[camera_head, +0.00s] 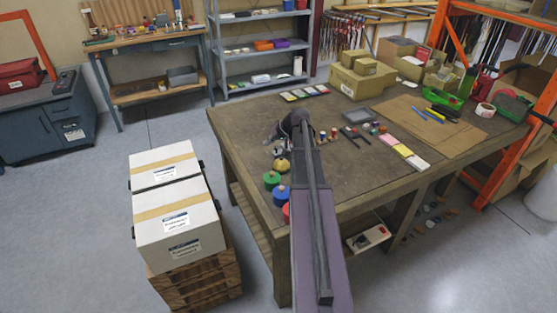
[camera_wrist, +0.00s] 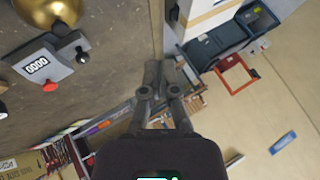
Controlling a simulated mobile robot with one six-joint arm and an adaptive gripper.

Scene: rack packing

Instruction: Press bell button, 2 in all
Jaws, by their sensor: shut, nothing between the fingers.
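A brass-coloured dome, which looks like the bell (camera_head: 281,166), sits near the left edge of the workbench. Its lower part also shows in the wrist view (camera_wrist: 45,10), cut off by the top edge. My gripper (camera_wrist: 158,75) is shut and empty, its two fingers together in the middle of the wrist view, apart from the bell and to its right in that picture. In the head view my arm reaches over the bench, and the gripper (camera_head: 274,134) appears small and partly hidden beyond the dome. I cannot make out the bell's button clearly.
A grey counter (camera_wrist: 38,68) with a 0000 display and red button lies beside the dome. Green (camera_head: 271,180), blue (camera_head: 281,192) and partly hidden red (camera_head: 286,210) round pieces line the bench edge. Cardboard boxes (camera_head: 362,76) fill the back.

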